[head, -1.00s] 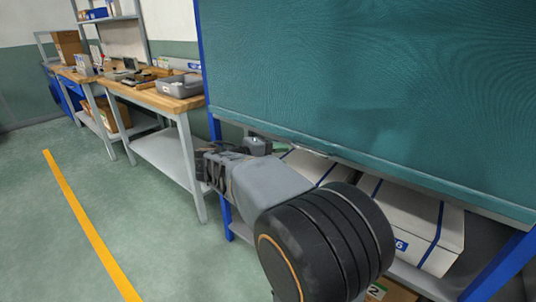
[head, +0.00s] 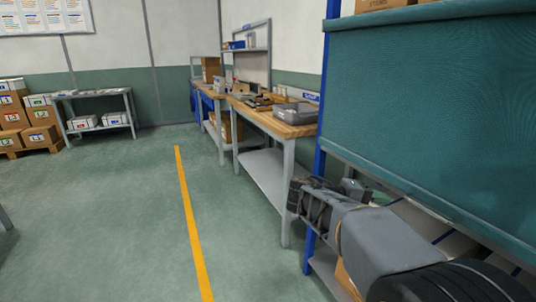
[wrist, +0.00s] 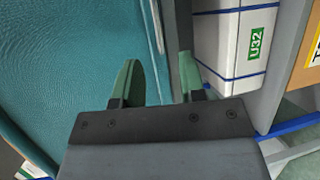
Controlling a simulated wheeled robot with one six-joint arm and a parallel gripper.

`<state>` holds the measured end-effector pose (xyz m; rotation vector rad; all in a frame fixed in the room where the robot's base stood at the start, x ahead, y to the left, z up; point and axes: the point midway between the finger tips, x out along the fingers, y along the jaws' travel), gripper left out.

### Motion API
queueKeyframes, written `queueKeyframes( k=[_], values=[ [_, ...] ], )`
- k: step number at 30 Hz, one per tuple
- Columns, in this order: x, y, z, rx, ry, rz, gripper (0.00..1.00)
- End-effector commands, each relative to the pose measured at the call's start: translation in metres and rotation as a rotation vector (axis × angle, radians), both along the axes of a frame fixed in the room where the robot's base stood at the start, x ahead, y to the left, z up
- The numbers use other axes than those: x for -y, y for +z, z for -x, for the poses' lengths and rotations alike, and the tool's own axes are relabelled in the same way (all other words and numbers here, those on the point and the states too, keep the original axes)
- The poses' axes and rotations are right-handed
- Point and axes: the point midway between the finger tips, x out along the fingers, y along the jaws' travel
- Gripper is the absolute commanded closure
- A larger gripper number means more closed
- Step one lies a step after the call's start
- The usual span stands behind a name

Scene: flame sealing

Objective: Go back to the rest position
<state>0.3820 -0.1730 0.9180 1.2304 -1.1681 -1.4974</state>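My gripper (wrist: 159,78) shows in the wrist view with its two green-faced fingers apart and nothing between them. In the head view my arm reaches in from the lower right, and my gripper (head: 356,190) is partly hidden behind my own wrist. It is beside the blue-framed rack, near the lower edge of the teal cover (head: 430,110). In the wrist view the teal cover (wrist: 60,70) lies to the left of the fingers, and a white box marked U32 (wrist: 240,45) lies to the right.
Wooden-topped workbenches (head: 285,126) with a grey bin (head: 297,112) stand beyond my arm. A blue post (head: 322,150) is close to my arm. Stacked cartons (head: 38,116) and a small shelf table (head: 97,95) are at the back left. The floor left of the yellow line (head: 190,220) is largely clear.

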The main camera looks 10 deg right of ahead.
Motion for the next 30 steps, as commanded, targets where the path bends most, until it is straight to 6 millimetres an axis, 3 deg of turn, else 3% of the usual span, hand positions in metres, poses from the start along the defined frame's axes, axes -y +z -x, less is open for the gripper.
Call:
queueKeyframes(
  k=[4, 8, 15, 21, 30],
  values=[
    [-0.005, 0.015, 0.011, -0.001, 0.018, -0.112, 0.63],
    [-0.021, 0.029, 0.03, 0.006, 0.059, -0.343, 0.63],
    [-0.084, 0.054, 0.062, 0.112, 0.171, -0.842, 0.63],
    [-0.136, 0.082, 0.075, 0.259, 0.243, -1.143, 0.63],
    [-0.173, 0.107, 0.079, 0.407, 0.286, -1.341, 0.63]
  ],
)
